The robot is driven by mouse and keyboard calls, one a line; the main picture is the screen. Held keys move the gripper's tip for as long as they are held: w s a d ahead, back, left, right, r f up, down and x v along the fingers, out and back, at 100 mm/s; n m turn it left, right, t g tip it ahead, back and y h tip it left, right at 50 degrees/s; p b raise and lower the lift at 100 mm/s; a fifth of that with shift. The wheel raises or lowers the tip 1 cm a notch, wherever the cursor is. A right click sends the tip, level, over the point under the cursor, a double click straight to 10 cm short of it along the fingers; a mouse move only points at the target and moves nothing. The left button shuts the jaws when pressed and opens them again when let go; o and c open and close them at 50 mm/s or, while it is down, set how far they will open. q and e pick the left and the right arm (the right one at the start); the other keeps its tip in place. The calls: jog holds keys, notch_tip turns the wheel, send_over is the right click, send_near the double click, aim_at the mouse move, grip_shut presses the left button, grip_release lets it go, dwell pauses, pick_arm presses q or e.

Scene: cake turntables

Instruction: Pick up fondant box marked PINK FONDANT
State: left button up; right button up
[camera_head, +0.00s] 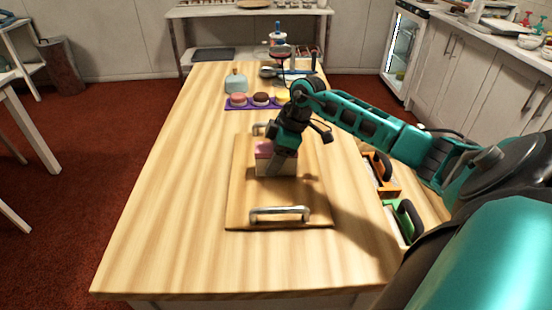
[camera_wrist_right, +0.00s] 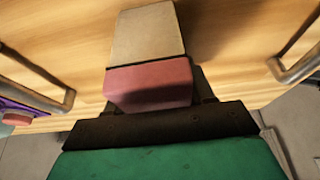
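A box with a pink top and pale beige sides (camera_head: 263,166) is on a wooden board (camera_head: 244,200) with metal handles, in the middle of the table. In the right wrist view the box (camera_wrist_right: 147,36) is close in front of my gripper. No lettering can be read on it. In the wrist view a dark finger part shows at the box's right. The fingertips are partly hidden, so I cannot tell whether they grip the box. My left gripper is not in view.
An orange holder (camera_head: 383,184) and a green holder (camera_head: 397,225) stand at the right edge. The table's left side (camera_head: 165,200) is clear.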

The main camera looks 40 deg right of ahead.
jog(key=c, duration=0.7)
jog(key=shift+r, duration=0.1)
jog(key=shift+c, duration=0.2)
